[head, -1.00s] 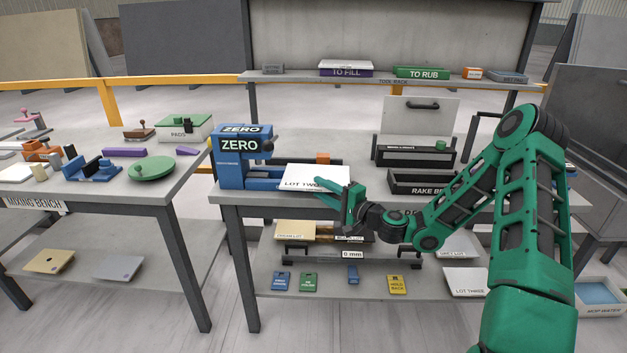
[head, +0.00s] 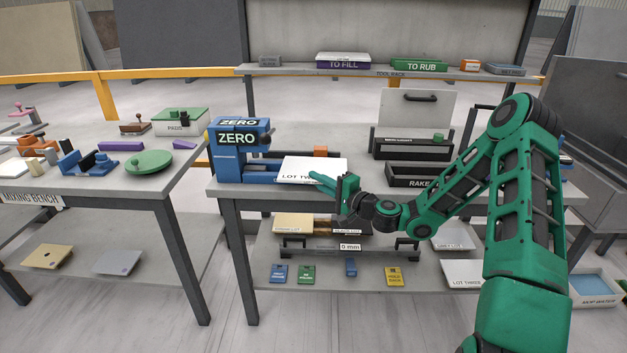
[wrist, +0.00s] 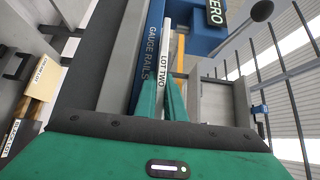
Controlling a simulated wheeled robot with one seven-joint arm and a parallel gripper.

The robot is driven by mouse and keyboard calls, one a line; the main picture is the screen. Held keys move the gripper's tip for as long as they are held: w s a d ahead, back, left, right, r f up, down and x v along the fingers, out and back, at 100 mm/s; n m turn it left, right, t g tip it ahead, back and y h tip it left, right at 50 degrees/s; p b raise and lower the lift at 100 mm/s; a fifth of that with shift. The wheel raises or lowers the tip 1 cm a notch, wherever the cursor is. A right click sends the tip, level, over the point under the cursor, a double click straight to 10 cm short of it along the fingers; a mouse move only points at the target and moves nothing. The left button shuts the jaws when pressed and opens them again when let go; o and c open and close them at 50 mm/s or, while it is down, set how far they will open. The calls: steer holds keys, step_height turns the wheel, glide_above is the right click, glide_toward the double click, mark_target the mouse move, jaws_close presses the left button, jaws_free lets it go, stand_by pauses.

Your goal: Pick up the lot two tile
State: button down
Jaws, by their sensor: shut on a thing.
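The lot two tile (head: 313,166) is a white slab lying flat beside the blue ZERO gauge (head: 237,140), at the front of the middle bench. My gripper (head: 323,182) reaches in from the right, and its green fingers are shut on the tile's front edge, covering the end of the label. In the wrist view the tile (wrist: 167,50) shows edge-on as a thin white strip reading LOT TWO, between the two fingers (wrist: 163,98). The blue gauge rails (wrist: 150,55) run close alongside it. Whether the tile still touches the rails cannot be told.
A dark rake box (head: 420,177) stands right of the tile. On the lower shelf lie a cream tile (head: 300,222), a lot three tile (head: 463,273) and several coloured tags. The mixing bench (head: 130,185) is at left, with a floor gap between benches.

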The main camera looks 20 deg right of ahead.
step_height(320, 180, up, 10)
steer(key=shift+f, duration=0.1)
stand_by(0.4)
steer(key=c, duration=2.4)
jaws_free()
jaws_close()
